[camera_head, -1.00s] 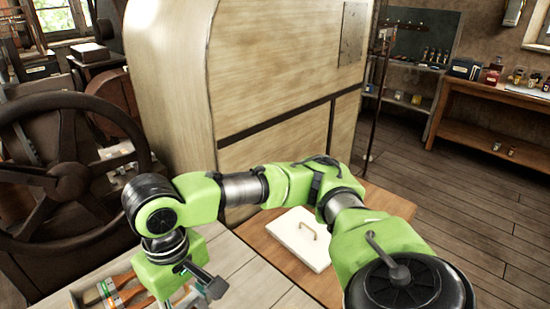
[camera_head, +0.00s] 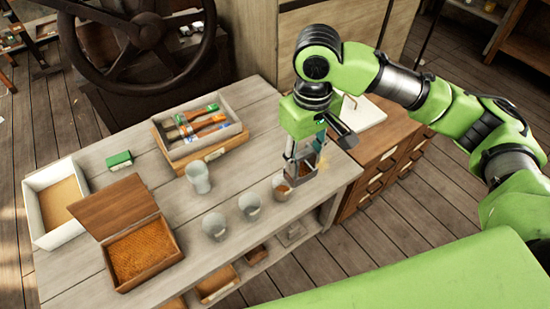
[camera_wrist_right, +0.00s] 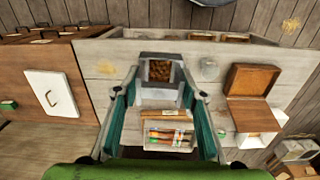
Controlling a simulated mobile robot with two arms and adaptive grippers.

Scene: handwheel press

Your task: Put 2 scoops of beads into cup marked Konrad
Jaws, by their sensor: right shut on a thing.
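My right gripper (camera_head: 305,158) points down over the right end of the workbench (camera_head: 130,150), shut on a grey metal scoop. In the right wrist view the scoop (camera_wrist_right: 160,72) holds brown beads between my fingers (camera_wrist_right: 160,95). Three clear cups stand in a row: a left cup (camera_head: 215,227), a middle cup (camera_head: 250,206) and a right cup (camera_head: 282,190). Brown shows at the right cup, just beside the scoop; I cannot tell whether beads are inside it. No name is readable. An open wooden box (camera_head: 177,252) holds orange-brown beads. My left gripper is out of view.
A taller glass (camera_head: 198,178) stands behind the cups. A tray (camera_head: 238,130) of brushes lies at the back, a green block (camera_head: 119,160) and a white box (camera_head: 37,205) at left. A handwheel (camera_head: 140,35) stands behind. A drawer cabinet (camera_head: 385,165) adjoins the bench's right end.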

